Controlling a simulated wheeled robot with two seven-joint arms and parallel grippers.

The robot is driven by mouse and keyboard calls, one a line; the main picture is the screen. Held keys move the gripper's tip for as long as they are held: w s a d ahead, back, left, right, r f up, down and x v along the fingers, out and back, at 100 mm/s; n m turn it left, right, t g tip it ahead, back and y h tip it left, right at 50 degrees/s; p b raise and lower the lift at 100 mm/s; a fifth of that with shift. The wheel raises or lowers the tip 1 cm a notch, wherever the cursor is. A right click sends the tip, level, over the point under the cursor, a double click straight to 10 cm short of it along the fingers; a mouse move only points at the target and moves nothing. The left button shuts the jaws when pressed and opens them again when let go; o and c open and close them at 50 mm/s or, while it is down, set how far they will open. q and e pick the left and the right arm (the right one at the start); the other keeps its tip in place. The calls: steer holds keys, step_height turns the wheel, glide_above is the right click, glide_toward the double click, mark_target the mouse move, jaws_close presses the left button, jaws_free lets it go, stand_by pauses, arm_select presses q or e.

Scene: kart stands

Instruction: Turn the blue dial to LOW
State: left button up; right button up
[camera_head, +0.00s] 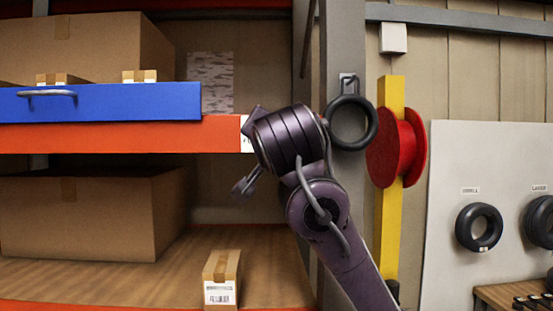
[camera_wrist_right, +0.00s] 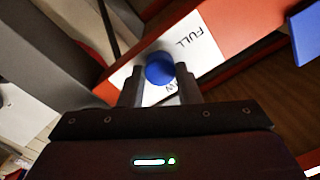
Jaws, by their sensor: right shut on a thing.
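The blue dial (camera_wrist_right: 159,68) sits on a white label plate (camera_wrist_right: 205,52) on the orange shelf beam. The word FULL reads beside the dial. Other lettering below the dial is mostly covered by my fingers, and I cannot read LOW anywhere. My right gripper (camera_wrist_right: 159,86) is shut on the dial, one finger on each side. No pointer mark on the dial can be made out. In the head view my right arm hides the dial, and only a sliver of the label plate (camera_head: 246,134) shows. My left gripper is not in view.
A blue drawer (camera_head: 110,103) juts out left of my wrist above the orange beam (camera_head: 120,137). A grey post (camera_head: 344,55) with a black ring (camera_head: 351,122) hanging on it stands close right. A red reel (camera_head: 388,147) is on a yellow post. Cardboard boxes fill the shelves.

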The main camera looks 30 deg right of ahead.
steer(key=shift+m+b, duration=2.7)
steer(key=shift+m, duration=0.3)
steer(key=o, duration=1)
steer(key=shift+w, duration=0.1)
